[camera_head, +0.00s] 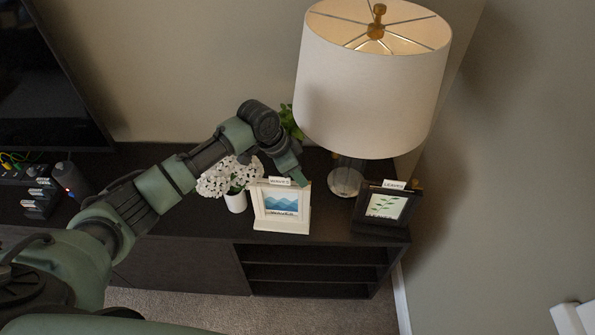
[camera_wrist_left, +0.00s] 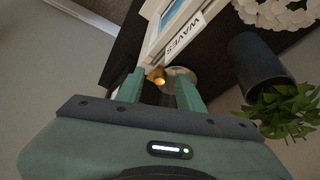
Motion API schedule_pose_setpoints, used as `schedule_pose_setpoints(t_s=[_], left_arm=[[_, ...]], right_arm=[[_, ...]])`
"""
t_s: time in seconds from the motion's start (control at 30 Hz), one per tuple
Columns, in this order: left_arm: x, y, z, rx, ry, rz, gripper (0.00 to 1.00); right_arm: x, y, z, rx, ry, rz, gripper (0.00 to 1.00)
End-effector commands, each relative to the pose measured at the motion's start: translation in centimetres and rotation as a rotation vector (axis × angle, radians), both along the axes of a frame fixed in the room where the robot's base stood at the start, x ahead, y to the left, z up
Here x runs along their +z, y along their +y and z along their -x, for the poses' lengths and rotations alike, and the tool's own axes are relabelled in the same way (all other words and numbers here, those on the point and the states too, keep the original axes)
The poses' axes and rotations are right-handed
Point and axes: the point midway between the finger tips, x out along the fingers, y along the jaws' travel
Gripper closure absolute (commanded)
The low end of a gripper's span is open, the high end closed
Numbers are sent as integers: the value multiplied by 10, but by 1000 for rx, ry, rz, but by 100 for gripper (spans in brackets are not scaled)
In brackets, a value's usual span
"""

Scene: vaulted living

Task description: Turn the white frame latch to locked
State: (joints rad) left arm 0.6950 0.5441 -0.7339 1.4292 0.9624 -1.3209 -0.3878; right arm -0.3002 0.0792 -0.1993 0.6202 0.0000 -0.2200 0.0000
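The white frame (camera_head: 282,226) with a blue mountain picture and a "WAVES" label stands upright on the dark cabinet. In the left wrist view the white frame (camera_wrist_left: 154,40) is seen from close by, with a small brass latch knob (camera_wrist_left: 158,76) at its edge. My left gripper (camera_head: 296,180) reaches to the back of the frame's top. In the left wrist view the left gripper (camera_wrist_left: 158,80) is open, its fingers apart on either side of the knob. I cannot tell whether they touch it. The latch is hidden in the head view. My right gripper is not in view.
A dark frame (camera_head: 372,227) with a leaf picture stands to the right on the cabinet (camera_head: 180,262). A large lamp (camera_head: 370,85) stands close behind. White flowers in a pot (camera_head: 236,202) are just left of the white frame. A green plant (camera_head: 290,122) is behind my gripper.

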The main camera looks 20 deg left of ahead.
Motion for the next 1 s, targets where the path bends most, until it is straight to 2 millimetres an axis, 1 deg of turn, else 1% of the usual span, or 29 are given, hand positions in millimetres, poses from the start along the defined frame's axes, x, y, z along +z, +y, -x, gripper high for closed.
schedule_pose_setpoints(t_s=[0.07,0.1,0.17,0.2,0.23,0.47,0.63,0.77,1.0], left_arm=[[0,0,0,0,0,0,63],[0,0,0,0,0,0,68],[0,0,0,0,0,0,85],[0,0,0,0,0,0,96],[0,0,0,0,0,0,100],[0,0,0,-4,0,0,100],[0,1,-1,-44,-1,-1,100],[0,1,-2,-110,-1,1,100],[-1,1,-4,-299,-1,2,100]], right_arm=[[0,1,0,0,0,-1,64],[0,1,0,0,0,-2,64],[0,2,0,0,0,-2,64],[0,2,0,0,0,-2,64],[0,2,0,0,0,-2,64],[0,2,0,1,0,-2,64],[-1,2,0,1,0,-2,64],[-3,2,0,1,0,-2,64],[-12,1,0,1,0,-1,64]])
